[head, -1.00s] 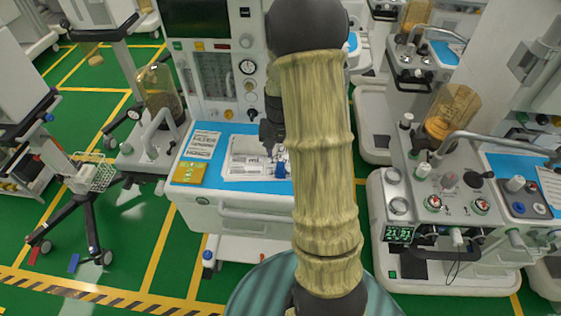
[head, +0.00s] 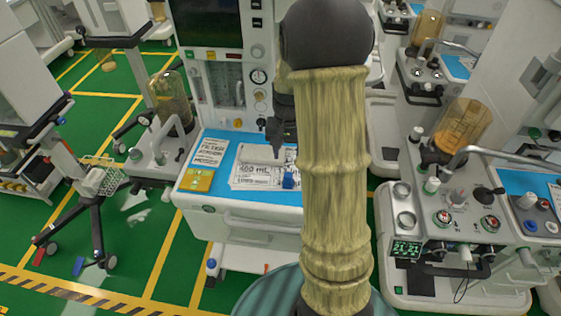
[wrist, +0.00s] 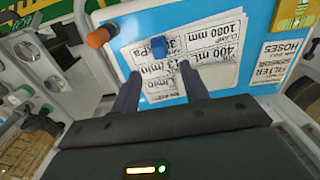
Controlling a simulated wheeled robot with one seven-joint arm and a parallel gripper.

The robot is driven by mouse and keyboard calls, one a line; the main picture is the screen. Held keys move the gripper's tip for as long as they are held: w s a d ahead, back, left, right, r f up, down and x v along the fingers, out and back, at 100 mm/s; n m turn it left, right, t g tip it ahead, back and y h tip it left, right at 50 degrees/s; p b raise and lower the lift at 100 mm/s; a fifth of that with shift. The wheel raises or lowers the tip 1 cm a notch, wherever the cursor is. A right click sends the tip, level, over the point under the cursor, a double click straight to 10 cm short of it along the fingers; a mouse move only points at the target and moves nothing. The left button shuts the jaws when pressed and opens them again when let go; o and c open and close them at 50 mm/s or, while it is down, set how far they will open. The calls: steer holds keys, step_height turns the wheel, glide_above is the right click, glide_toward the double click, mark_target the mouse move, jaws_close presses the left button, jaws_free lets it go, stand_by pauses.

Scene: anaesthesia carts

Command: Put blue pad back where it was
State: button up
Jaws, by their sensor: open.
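A small blue pad (head: 289,180) lies on printed white sheets (head: 262,184) on the cart's blue worktop (head: 221,183). In the wrist view the blue pad (wrist: 159,43) lies beyond my fingertips, roughly in line with the gap between them. My gripper (wrist: 160,72) is open, with nothing between its fingers. In the head view my gripper (head: 277,147) hangs above the sheets, just up and left of the pad. My arm hides the right part of the worktop.
A yellow pad (head: 197,180) and a sheet (head: 209,152) lie on the left of the worktop. A monitor column (head: 222,92) stands behind. A second cart (head: 450,215) is close on the right. Red (head: 38,256) and blue (head: 78,266) pieces lie by a wheeled stand at left.

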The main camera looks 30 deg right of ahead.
steer(key=s+a+r+n+t, duration=0.2)
steer(key=s+a+n, duration=0.4)
steer(key=s+a, duration=0.6)
steer(key=shift+a+r+n+t, duration=0.3)
steer(key=shift+a+r, duration=0.1)
steer(key=shift+r, duration=0.35)
steer(key=shift+c, duration=0.3)
